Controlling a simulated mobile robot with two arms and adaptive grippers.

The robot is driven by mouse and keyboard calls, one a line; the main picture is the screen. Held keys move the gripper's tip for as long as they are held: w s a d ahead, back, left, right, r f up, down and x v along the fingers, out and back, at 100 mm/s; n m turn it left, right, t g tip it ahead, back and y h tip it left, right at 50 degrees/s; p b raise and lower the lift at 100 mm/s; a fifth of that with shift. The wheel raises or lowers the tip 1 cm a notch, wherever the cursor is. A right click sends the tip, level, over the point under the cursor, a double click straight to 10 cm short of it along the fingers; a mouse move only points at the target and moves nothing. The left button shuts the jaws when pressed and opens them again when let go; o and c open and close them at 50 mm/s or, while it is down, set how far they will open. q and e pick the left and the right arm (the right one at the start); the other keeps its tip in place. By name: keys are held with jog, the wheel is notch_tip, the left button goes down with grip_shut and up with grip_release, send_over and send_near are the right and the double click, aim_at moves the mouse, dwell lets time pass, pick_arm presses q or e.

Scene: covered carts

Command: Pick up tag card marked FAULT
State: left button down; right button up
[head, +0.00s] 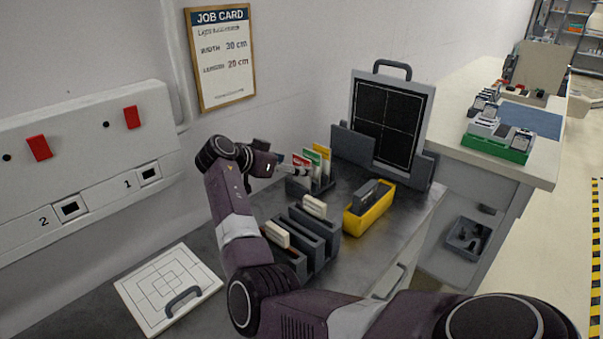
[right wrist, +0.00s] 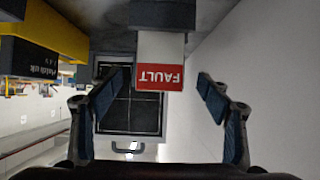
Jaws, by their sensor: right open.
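The tag card marked FAULT (right wrist: 160,74), white with a red band, stands in a dark slotted rack; its lettering is upside down in the right wrist view. In the head view the red-and-white card (head: 301,166) is the nearest to my gripper in the rack (head: 310,186). My right gripper (head: 279,165) is open, just left of the card. In the right wrist view its fingers stand on either side of the card, with gaps. My left gripper is not in view.
Green and yellow cards (head: 322,157) share the rack. A larger dark slotted holder (head: 317,240) stands in front, a yellow bin (head: 361,220) to the right. A black framed panel (head: 388,115) stands behind. A white square board (head: 168,286) lies at lower left, by the wall.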

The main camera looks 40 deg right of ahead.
aim_at(301, 165)
jog(key=x, duration=0.3)
jog(key=shift+d+f, duration=0.15)
jog(key=shift+f, duration=0.05)
jog(key=c, duration=1)
jog(key=shift+c, duration=0.7)
jog(key=shift+r, duration=0.15)
